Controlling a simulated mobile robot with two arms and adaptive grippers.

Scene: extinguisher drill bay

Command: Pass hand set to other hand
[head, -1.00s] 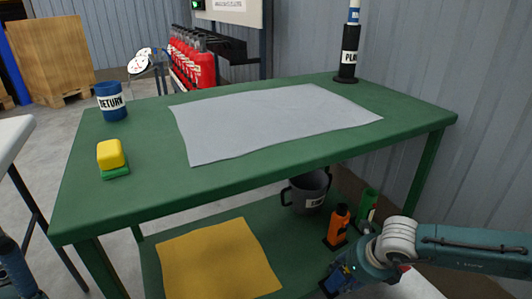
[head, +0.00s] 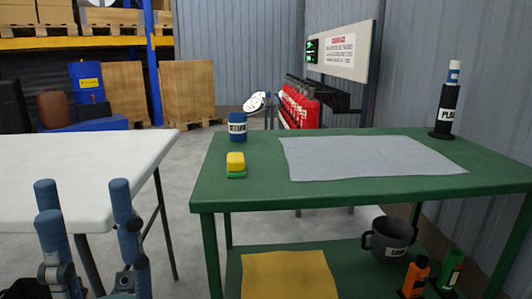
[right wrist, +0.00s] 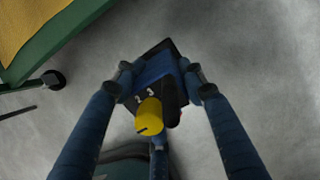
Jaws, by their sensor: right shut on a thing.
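The hand set (right wrist: 157,70) is a blue and black box-like device with a yellow knob, seen in the right wrist view. My right gripper (right wrist: 162,82) is shut on it, with blue fingers on both sides. The hand set is held above the grey floor. My left gripper (head: 84,208) shows at the lower left of the head view, its blue fingers pointing up and spread apart. It is empty, in front of the white table. My right gripper and the hand set are out of the head view.
A green workbench (head: 260,190) carries a grey cloth (head: 370,158), a blue tin (head: 237,127), a yellow sponge (head: 236,161) and a dark post (head: 445,108). Its lower shelf holds a grey mug (head: 390,240) and orange and green bottles. A white table (head: 80,165) stands left.

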